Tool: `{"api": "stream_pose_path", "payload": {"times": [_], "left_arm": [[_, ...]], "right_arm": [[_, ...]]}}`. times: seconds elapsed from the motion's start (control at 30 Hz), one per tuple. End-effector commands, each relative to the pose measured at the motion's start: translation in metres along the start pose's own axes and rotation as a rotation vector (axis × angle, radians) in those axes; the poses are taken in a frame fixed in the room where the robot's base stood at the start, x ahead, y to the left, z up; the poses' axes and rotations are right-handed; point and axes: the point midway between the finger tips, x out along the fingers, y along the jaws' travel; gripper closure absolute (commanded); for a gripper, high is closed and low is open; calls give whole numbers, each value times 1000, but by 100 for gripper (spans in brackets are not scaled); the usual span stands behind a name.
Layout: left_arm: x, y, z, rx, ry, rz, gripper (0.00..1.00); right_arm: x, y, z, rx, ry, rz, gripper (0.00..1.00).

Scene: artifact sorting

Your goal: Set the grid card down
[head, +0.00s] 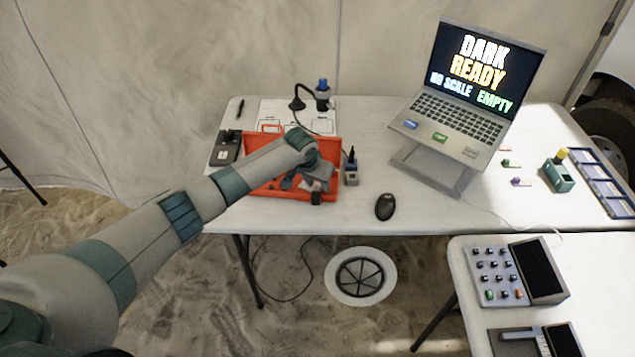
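My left arm reaches in from the left, and my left gripper (305,188) is low over an orange tray (262,191) near the table's front edge. The gripper's fingers and the small grey and dark shapes around them run together, so I cannot tell whether it holds anything. I cannot pick out a grid card with certainty; one may be hidden by the gripper or wrist. A white sheet (270,109) with printed outlines lies behind the tray, under a dark stand with a blue-topped camera (322,92). My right gripper is not in view.
A small bottle (351,170) stands right of the tray, a black mouse (385,206) farther right. A laptop (464,95) on a stand reads "DARK READY NO SCALE EMPTY". A dark device (226,148) sits left.

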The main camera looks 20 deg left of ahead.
Motion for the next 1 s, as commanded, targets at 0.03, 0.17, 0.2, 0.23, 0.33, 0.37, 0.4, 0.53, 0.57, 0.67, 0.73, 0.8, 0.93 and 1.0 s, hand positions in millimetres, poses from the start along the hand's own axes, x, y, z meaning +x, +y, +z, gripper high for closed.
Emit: {"api": "stream_pose_path", "payload": {"times": [0.03, 0.17, 0.2, 0.23, 0.33, 0.37, 0.4, 0.53, 0.57, 0.67, 0.73, 0.8, 0.93, 1.0], "left_arm": [[0, 0, 0, 0, 0, 0, 65], [0, 0, 0, 0, 0, 0, 65], [0, 0, 0, 0, 0, 0, 65], [0, 0, 0, 0, 0, 0, 65], [-2, 0, -1, 0, 1, -1, 65], [-4, 0, -2, 0, 1, -1, 65], [-4, -1, -1, 0, 1, -1, 65], [-12, -1, -1, 0, 1, 0, 65], [-15, -1, -2, 0, 1, 0, 65], [-26, 0, -2, 1, 2, 1, 65], [-36, -1, -1, 1, 2, -1, 65], [-47, -1, -2, 2, 3, 0, 65], [-69, -1, -1, 1, 4, -1, 65], [-81, 0, -2, 2, 3, 0, 65]], "right_arm": [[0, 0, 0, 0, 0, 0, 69], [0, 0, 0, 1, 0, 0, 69], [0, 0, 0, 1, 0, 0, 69], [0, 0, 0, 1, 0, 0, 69], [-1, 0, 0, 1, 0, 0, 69], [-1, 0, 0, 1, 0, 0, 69], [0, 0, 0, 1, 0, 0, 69], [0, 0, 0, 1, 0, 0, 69], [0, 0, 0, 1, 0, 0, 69], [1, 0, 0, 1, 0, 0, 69], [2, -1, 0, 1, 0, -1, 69], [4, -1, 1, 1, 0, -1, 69], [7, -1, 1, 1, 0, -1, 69], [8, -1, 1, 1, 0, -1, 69]]}}
